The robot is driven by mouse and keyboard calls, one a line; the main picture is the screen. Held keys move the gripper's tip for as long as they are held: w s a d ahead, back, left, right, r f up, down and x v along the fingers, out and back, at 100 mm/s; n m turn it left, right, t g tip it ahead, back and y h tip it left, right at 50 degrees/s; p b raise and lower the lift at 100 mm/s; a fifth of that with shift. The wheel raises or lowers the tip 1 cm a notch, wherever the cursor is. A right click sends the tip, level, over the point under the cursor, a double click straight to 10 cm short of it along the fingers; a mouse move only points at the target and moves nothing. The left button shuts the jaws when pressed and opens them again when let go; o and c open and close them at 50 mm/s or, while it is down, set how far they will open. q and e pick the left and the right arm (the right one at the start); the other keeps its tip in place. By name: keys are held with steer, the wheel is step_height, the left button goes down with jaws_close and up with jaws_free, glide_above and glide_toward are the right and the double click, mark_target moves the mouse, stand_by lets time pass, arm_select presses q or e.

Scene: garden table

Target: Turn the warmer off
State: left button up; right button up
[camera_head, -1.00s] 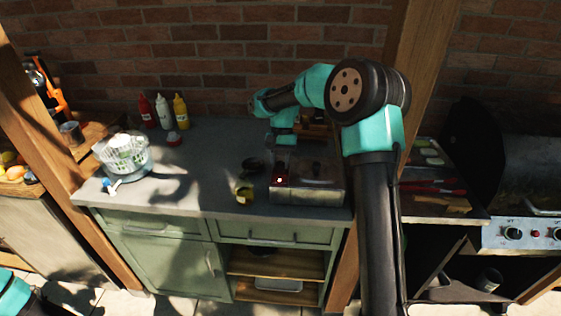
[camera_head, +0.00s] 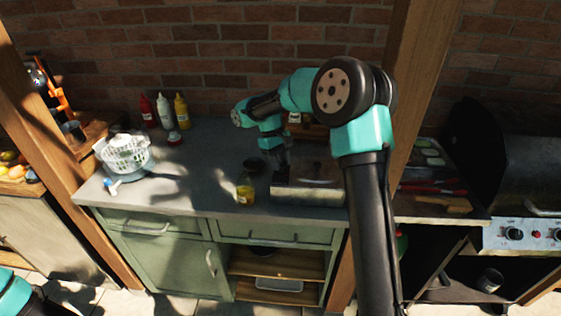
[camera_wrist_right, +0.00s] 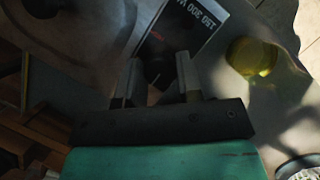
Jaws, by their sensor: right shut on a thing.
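The warmer (camera_head: 312,192) is a low metal box on the grey counter, and my right arm passes in front of its right end. My right gripper (camera_head: 284,176) points down at the warmer's left end. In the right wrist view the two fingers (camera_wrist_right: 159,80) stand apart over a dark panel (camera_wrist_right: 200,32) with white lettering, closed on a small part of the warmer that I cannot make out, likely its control. The gripper hides that corner in the head view. Only a piece of my left arm shows at the lower left; its gripper is out of view.
A white basket (camera_head: 125,153) and several sauce bottles (camera_head: 164,111) stand further left. The counter's middle left is clear. A grill (camera_head: 520,215) is at the right.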

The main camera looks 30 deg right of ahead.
steer(key=shift+n, duration=0.3)
steer(key=o, duration=0.9)
steer(key=v, duration=1.7)
steer(key=shift+a+r, duration=0.2)
steer(key=shift+a, duration=0.05)
